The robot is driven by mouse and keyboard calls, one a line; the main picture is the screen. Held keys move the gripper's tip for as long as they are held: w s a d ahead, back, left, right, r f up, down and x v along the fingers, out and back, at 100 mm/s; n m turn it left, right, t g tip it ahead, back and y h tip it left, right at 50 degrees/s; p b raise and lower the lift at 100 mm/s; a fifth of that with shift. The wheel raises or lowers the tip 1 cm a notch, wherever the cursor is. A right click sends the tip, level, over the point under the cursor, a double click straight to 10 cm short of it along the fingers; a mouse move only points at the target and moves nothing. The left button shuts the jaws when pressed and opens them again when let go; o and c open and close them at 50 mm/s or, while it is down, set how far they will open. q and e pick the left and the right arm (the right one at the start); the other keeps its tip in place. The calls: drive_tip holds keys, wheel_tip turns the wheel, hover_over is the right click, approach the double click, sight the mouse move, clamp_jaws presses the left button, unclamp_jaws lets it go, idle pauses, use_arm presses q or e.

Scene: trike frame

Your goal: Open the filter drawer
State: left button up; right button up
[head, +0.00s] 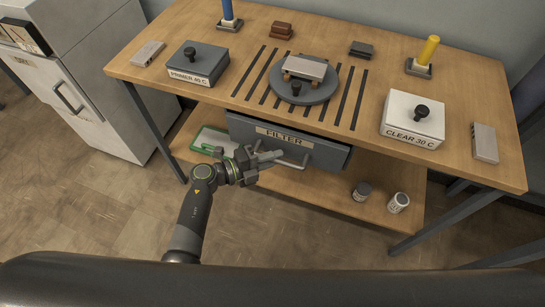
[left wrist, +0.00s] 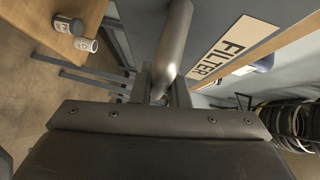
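The filter drawer (head: 325,157) is a grey box under the bench top, with a FILTER label (head: 285,136) on its front. The label also shows in the left wrist view (left wrist: 225,50). A metal bar handle (head: 293,163) runs across the drawer front. My left gripper (head: 272,156) is at the left part of this handle. In the left wrist view the handle (left wrist: 172,45) passes between its fingers (left wrist: 162,92), which look closed on it. The drawer front looks near the bench edge; any small gap is hard to judge. My right gripper is not in view.
The wooden bench (head: 215,60) carries a turntable (head: 304,85), a PRIMER box (head: 198,65) and a CLEAR box (head: 411,120). On the lower shelf are a green-edged tray (head: 208,140) and two small jars (head: 398,202). A white cabinet (head: 90,95) stands left. The floor in front is clear.

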use_arm(q)
clamp_jaws()
drive_tip(key=s+a+p, duration=0.3)
drive_tip(key=s+p, duration=0.1)
drive_tip(key=s, duration=0.6)
drive_tip(key=s+a+p, duration=0.3)
drive_tip(key=s+p, duration=0.1)
drive_tip(key=s, duration=0.6)
drive_tip(key=shift+a, duration=0.25)
drive_tip(key=shift+s, duration=0.1)
drive_tip(key=o, duration=0.7)
unclamp_jaws()
drive_tip(key=shift+o, duration=0.2)
